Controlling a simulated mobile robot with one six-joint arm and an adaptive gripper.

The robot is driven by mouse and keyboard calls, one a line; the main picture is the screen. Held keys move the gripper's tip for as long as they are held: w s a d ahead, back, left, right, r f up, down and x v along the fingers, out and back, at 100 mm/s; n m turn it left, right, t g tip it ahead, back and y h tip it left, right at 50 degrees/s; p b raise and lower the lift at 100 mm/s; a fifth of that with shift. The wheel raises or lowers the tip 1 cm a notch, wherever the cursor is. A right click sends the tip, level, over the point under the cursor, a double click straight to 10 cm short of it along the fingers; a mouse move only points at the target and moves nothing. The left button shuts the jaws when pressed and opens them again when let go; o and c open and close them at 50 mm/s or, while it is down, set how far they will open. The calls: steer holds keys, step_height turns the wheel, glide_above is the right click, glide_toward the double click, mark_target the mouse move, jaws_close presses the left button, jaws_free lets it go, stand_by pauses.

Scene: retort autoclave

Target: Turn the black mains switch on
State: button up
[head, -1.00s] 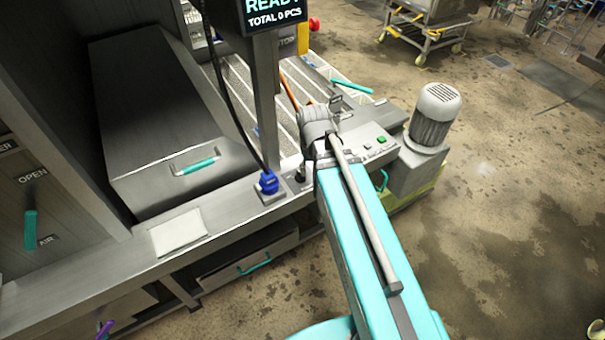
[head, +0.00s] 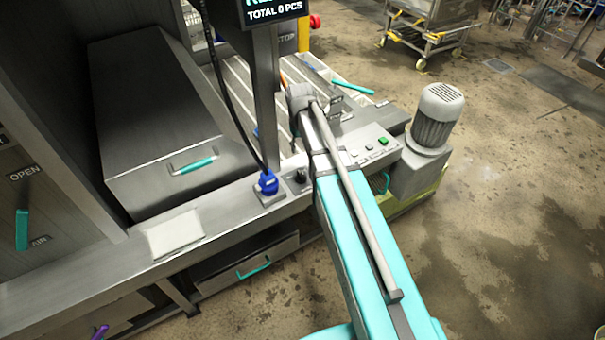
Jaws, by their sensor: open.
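A small black knob (head: 299,176), which looks like the mains switch, sits on the front ledge just right of the blue plug (head: 267,183) and left of my arm. It is too small for me to tell which way it is set. My turquoise and grey arm reaches from the bottom right up over the bench, passing close beside the knob in the picture. The far end of the arm that shows is a grey joint over the slatted conveyor. My gripper cannot be made out; it is hidden behind the arm.
A control panel with a green button (head: 383,141) lies right of the arm, with a grey motor (head: 436,115) beyond. A post with a screen (head: 275,12) and a hanging black cable stand behind the plug. A steel box (head: 160,120) with a turquoise handle is at left.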

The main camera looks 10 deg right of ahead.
mark_target(301, 174)
steer(key=shift+f, duration=0.15)
step_height(301, 174, down, 14)
steer(key=b, duration=1.3)
steer(key=shift+r+b, duration=0.25)
steer(key=shift+b, duration=0.15)
steer(key=shift+c, duration=0.2)
jaws_close()
steer(key=shift+d, duration=0.1)
